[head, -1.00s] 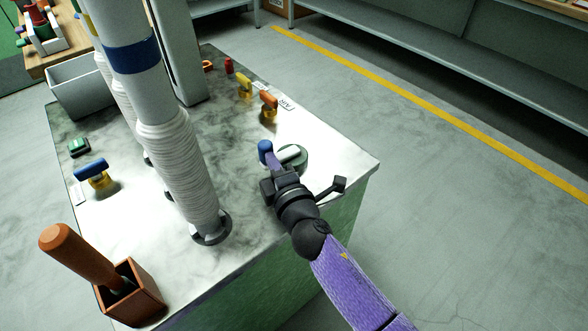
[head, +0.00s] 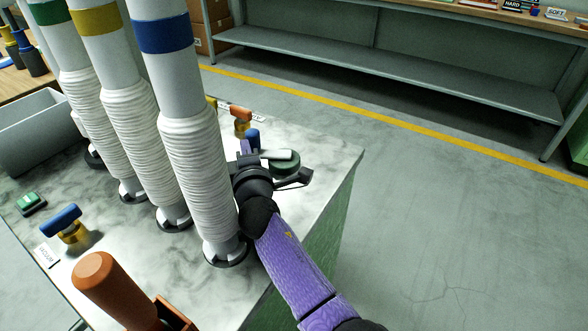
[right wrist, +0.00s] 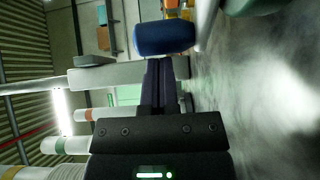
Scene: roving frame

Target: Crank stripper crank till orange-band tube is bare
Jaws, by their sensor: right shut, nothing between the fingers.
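The crank is a green disc (head: 288,168) with a pale arm (head: 278,154) and an upright blue knob (head: 253,138), near the table's right corner. My right gripper (head: 246,147) is shut and empty beside the knob; in the right wrist view the blue knob (right wrist: 165,38) lies just beyond the fingertips, and I cannot tell whether they touch. An orange-band tube (right wrist: 98,115) shows only in the right wrist view, between others; its sleeve is not clear there. In the head view, the blue-band tube (head: 173,85), yellow-band tube (head: 105,50) and green-band tube (head: 68,50) carry bunched white sleeves. My left gripper is not in view.
A blue-handled valve (head: 64,222) and a green button (head: 32,203) sit on the left of the table (head: 120,245). An orange-brown handle (head: 112,285) stands in front. An orange-handled valve (head: 240,117) is behind the crank. A grey bin (head: 40,130) stands at left.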

